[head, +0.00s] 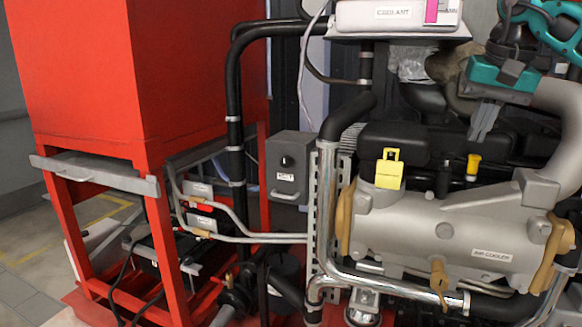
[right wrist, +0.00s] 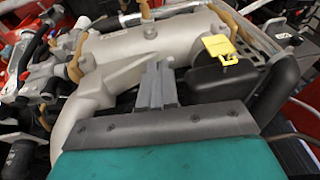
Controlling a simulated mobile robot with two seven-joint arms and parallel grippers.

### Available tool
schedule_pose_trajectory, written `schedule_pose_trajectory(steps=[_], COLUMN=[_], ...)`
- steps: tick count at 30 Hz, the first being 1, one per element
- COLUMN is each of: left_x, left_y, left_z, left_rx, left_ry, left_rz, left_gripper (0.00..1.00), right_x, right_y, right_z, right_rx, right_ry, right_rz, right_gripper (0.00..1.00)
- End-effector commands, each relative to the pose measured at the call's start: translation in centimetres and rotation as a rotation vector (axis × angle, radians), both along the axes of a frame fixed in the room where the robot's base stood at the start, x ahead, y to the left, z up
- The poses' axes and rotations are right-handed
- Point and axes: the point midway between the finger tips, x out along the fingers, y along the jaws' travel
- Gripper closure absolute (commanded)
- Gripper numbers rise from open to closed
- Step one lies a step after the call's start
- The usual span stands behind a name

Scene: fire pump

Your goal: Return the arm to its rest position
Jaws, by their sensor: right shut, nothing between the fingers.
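My right gripper (head: 481,122) hangs in the upper right of the head view, a teal body with grey fingers pointing down. Its fingers are together with nothing between them, above the dark engine part behind the silver air cooler (head: 440,238). In the right wrist view the shut grey fingers (right wrist: 157,88) stand in front of the air cooler (right wrist: 150,42). A yellow cap with a loop (head: 389,170) sits on the cooler's left, apart from the gripper; it also shows in the right wrist view (right wrist: 220,49). My left gripper is not in view.
A white coolant tank (head: 390,15) stands on a shelf left of my right arm. A yellow-topped dipstick (head: 473,164) rises below the fingers. A grey box (head: 289,166), black pipes (head: 233,120) and a red cabinet (head: 90,70) fill the left. Floor shows at far left.

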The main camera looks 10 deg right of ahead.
Motion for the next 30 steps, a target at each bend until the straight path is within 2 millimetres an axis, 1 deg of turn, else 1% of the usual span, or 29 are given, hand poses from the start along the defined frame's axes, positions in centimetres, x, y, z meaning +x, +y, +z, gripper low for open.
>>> schedule_pose_trajectory(steps=[1, 2, 3, 5, 6, 8, 9, 11, 12, 14, 15, 18, 21, 24, 27, 29, 30], left_x=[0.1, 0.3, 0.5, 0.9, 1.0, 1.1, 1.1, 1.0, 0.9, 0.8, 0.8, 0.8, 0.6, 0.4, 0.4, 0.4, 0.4], left_y=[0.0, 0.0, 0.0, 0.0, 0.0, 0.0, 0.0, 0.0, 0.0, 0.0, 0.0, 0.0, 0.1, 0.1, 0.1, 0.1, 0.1], left_z=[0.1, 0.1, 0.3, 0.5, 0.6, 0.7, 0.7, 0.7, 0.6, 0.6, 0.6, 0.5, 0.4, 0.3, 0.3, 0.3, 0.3], left_rx=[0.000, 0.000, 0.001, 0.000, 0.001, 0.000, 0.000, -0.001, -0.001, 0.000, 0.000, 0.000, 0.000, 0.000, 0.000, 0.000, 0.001], left_ry=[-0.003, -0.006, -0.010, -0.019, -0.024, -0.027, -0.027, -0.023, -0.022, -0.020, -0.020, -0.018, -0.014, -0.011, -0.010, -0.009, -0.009], left_rz=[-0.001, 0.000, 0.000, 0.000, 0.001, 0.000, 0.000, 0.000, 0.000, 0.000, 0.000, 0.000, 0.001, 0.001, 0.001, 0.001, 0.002], left_gripper=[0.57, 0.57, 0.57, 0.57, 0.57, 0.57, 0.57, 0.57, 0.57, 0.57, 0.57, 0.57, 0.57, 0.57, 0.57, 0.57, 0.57], right_x=[0.9, 1.4, 1.9, 2.5, 2.8, 3.0, 2.9, 2.5, 2.1, 1.3, 0.7, -0.9, -2.4, -3.6, -4.3, -4.4, -4.5], right_y=[2.2, 3.4, 5.2, 8.1, 10.2, 13.6, 16.0, 19.4, 21.6, 24.7, 26.6, 30.9, 34.1, 36.3, 37.4, 37.6, 37.5], right_z=[-2.0, -3.0, -4.3, -6.4, -7.9, -10.2, -11.6, -13.7, -14.8, -16.3, -17.1, -18.7, -19.6, -20.1, -20.6, -21.1, -21.5], right_rx=[0.047, 0.082, 0.132, 0.218, 0.282, 0.393, 0.473, 0.600, 0.685, 0.813, 0.899, 1.108, 1.305, 1.485, 1.646, 1.730, 1.780], right_ry=[0.011, 0.013, 0.019, 0.033, 0.050, 0.081, 0.111, 0.166, 0.209, 0.283, 0.337, 0.498, 0.684, 0.895, 1.126, 1.274, 1.375], right_rz=[0.013, 0.017, 0.019, 0.018, 0.015, 0.001, -0.013, -0.046, -0.075, -0.127, -0.167, -0.291, -0.446, -0.627, -0.835, -0.972, -1.066], right_gripper=[1.00, 1.00, 1.00, 1.00, 1.00, 1.00, 1.00, 1.00, 1.00, 1.00, 1.00, 1.00, 1.00, 1.00, 1.00, 1.00, 1.00])
